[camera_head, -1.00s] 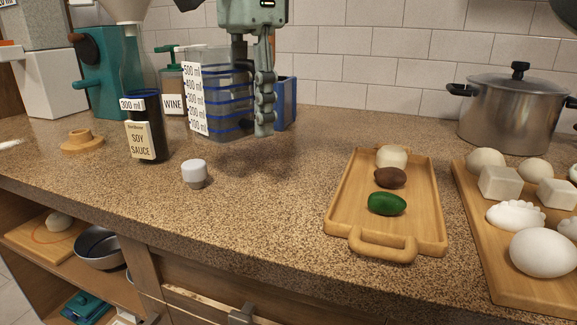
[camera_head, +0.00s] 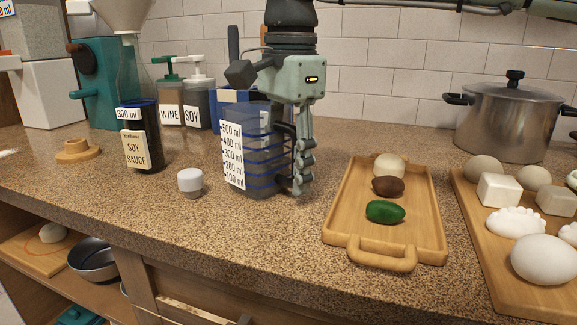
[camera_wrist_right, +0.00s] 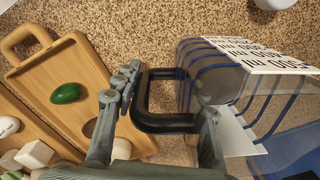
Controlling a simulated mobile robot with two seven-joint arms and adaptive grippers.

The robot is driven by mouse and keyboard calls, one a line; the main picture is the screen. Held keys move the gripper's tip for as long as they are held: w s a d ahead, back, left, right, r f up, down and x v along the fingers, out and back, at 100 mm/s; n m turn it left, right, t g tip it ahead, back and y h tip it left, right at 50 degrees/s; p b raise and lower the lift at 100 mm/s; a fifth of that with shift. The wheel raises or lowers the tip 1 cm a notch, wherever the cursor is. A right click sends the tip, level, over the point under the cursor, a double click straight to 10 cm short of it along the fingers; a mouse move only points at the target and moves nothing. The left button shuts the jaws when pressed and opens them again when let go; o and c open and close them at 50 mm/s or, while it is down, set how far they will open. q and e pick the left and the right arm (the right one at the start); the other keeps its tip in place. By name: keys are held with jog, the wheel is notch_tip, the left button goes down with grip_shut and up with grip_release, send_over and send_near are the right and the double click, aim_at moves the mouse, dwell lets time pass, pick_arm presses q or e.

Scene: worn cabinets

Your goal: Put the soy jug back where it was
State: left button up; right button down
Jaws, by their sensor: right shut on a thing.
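The clear measuring jug (camera_head: 262,160) has blue bands, a white millilitre scale and a black handle. It stands upright at the middle of the counter; I cannot tell whether its base touches. My right gripper (camera_head: 300,178) is shut on the handle at the jug's right side. In the right wrist view, the fingers (camera_wrist_right: 165,88) are around the black handle, with the jug's wall (camera_wrist_right: 192,75) to the right. The jug bears no visible name. My left gripper is out of view.
A small white-capped item (camera_head: 190,181) is close left of the jug. A wooden tray (camera_head: 335,215) with a green item lies right. Beyond are a board of white foods (camera_head: 475,215) and a steel pot (camera_head: 505,120). A blue container (camera_head: 226,98) stands behind the jug.

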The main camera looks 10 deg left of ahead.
jog(key=shift+f, duration=0.1)
jog(key=c, duration=0.9)
grip_release()
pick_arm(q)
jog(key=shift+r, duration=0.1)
pick_arm(e)
notch_tip(320, 180, up, 11)
jog(key=shift+r+p, duration=0.1)
jog(key=shift+p, duration=0.6)
jog(key=shift+d+r, duration=0.1)
jog(key=shift+r, duration=0.4)
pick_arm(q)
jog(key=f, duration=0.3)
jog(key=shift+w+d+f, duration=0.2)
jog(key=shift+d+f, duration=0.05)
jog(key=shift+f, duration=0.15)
